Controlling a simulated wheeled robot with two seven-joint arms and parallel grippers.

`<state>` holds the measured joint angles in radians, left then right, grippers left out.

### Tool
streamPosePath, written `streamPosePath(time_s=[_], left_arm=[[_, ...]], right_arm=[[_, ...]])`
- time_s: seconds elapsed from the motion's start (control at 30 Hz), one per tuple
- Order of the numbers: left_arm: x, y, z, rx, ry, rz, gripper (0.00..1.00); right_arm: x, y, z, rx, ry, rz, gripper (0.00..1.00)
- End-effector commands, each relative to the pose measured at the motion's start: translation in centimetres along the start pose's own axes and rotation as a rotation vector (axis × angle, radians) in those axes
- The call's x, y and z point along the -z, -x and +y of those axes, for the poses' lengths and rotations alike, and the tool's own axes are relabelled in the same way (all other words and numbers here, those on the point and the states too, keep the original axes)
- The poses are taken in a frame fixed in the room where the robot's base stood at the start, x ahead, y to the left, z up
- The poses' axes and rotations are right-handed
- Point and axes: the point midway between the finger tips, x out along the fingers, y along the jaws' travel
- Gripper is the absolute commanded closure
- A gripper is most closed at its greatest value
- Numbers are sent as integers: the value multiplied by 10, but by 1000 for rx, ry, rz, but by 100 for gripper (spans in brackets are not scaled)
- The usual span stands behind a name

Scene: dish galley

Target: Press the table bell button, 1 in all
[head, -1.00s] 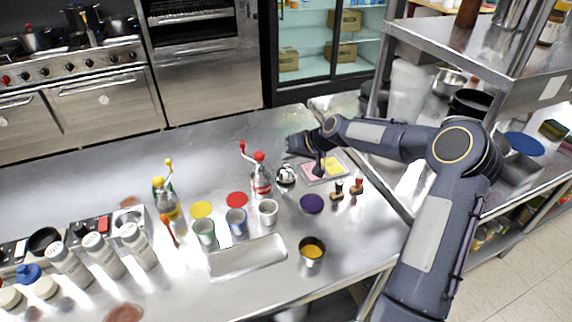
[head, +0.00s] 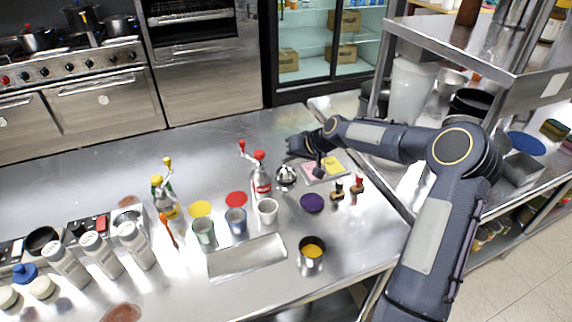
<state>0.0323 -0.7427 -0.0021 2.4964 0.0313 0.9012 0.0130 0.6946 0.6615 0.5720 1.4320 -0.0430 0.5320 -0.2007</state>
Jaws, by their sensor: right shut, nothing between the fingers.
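The table bell (head: 286,177) is a small shiny chrome dome on the steel counter, right of a red-capped bottle. Its button is too small to make out clearly. My right gripper (head: 291,149) is shut and empty. It appears just beyond and above the bell in the picture, with a small gap between them. I cannot tell its exact height over the counter. My left gripper is not in view.
The red-capped bottle (head: 260,183) stands close on the left. Cups (head: 267,212) and a purple disc (head: 312,203) are nearer. The counter behind is clear.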

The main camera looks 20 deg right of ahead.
Motion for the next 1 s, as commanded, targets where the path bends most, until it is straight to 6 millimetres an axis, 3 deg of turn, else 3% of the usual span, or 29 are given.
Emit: streamPosePath(time_s=[1.0], left_arm=[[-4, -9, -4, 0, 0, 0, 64]], right_arm=[[-5, -7, 5, 0, 0, 0, 100]])
